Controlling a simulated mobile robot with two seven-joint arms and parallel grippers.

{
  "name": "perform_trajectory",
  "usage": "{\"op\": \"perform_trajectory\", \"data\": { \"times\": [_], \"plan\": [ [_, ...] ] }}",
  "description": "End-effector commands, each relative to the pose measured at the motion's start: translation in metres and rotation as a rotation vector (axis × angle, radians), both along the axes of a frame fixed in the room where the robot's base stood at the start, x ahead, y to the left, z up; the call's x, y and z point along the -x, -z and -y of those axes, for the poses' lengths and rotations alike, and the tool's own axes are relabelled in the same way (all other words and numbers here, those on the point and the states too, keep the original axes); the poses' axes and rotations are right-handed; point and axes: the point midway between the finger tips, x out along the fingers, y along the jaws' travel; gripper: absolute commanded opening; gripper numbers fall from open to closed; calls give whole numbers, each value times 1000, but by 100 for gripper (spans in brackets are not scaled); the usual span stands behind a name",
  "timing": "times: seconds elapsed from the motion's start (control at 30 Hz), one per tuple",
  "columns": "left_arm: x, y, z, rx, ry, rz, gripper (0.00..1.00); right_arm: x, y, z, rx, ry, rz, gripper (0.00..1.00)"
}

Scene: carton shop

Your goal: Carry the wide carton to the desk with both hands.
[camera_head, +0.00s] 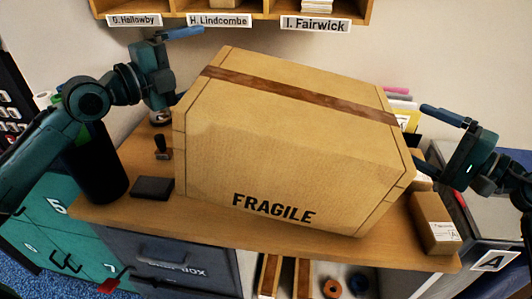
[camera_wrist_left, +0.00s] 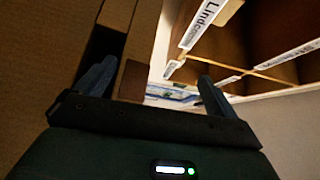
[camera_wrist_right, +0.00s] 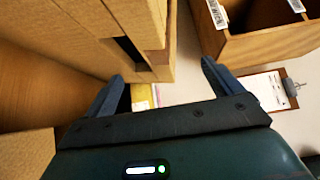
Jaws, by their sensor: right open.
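The wide carton (camera_head: 290,150), tan with a brown tape strip and FRAGILE on its near face, is over the wooden desk (camera_head: 225,232). It looks slanted; its underside is hidden. My left gripper (camera_head: 190,65) is at its left end with fingers spread. In the left wrist view, one finger is at a dark slot in the carton (camera_wrist_left: 40,85) and the other is outside. My right gripper (camera_head: 420,135) is at the right end, also open. In the right wrist view, one finger is beside the carton (camera_wrist_right: 100,20), near its dark slot; I cannot tell whether it touches.
A stamp (camera_head: 162,147) and dark pad (camera_head: 153,188) lie left of the carton. A small box (camera_head: 434,222) stands on the right. A dark cylinder (camera_head: 95,165) is at the left edge. Labelled wooden pigeonholes (camera_head: 235,20) hang behind. Drawers (camera_head: 170,262) are below.

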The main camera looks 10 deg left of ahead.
Motion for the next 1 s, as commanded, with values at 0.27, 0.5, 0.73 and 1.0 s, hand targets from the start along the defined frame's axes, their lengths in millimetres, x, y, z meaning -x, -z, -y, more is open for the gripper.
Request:
{"op": "perform_trajectory", "data": {
  "times": [0.27,0.5,0.73,1.0],
  "plan": [
    [0,-4,-1,4,-1,10,92,34,0,43,2,1,-1,92],
    [0,-4,0,3,-1,9,92,44,-1,56,0,-1,0,92],
    [0,-4,0,3,-1,9,92,45,-1,57,1,-1,1,92],
    [0,0,-11,3,-3,10,92,44,16,56,0,-1,0,92]
  ]
}}
